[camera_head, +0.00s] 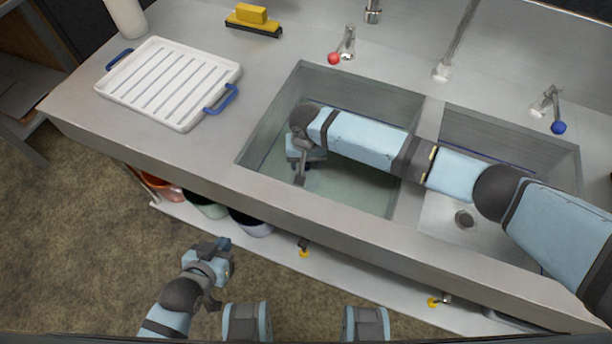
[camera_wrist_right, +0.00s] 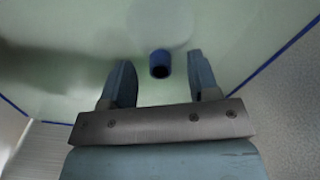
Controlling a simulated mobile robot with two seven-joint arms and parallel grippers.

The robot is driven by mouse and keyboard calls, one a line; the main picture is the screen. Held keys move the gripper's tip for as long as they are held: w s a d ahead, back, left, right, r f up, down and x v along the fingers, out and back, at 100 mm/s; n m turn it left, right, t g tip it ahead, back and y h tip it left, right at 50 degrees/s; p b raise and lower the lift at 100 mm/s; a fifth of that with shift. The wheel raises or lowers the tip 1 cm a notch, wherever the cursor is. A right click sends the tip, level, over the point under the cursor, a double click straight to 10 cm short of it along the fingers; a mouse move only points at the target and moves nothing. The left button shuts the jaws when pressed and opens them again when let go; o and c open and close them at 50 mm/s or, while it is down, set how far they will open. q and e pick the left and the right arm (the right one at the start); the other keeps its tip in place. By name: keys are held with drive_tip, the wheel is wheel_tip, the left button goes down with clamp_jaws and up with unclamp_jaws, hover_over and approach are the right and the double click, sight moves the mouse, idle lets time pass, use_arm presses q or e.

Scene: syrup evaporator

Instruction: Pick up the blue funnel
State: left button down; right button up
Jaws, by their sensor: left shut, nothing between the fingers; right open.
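The blue funnel (camera_wrist_right: 160,64) shows in the right wrist view as a short dark-blue tube. A faint pale round shape lies around and beyond it in the cloudy green water, and I cannot make out its outline clearly. The tube is between and just ahead of the fingertips of my right gripper (camera_wrist_right: 161,75), with gaps on both sides. In the head view my right gripper (camera_head: 300,172) is open and points down into the left sink basin (camera_head: 345,190). The funnel is not distinguishable there. My left gripper (camera_head: 224,258) is shut and empty, outside the counter's front edge.
The right basin (camera_head: 465,218) is empty with a drain. A white drainer tray (camera_head: 170,80) and a yellow brush (camera_head: 252,18) sit on the counter. Several pots (camera_head: 250,222) stand on the shelf below.

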wheel_tip(320, 180, down, 2)
drive_tip(key=shift+f, duration=0.1)
drive_tip(key=c, duration=1)
wheel_tip(320, 180, up, 20)
drive_tip(key=p, duration=0.1)
drive_tip(key=shift+p, duration=0.4)
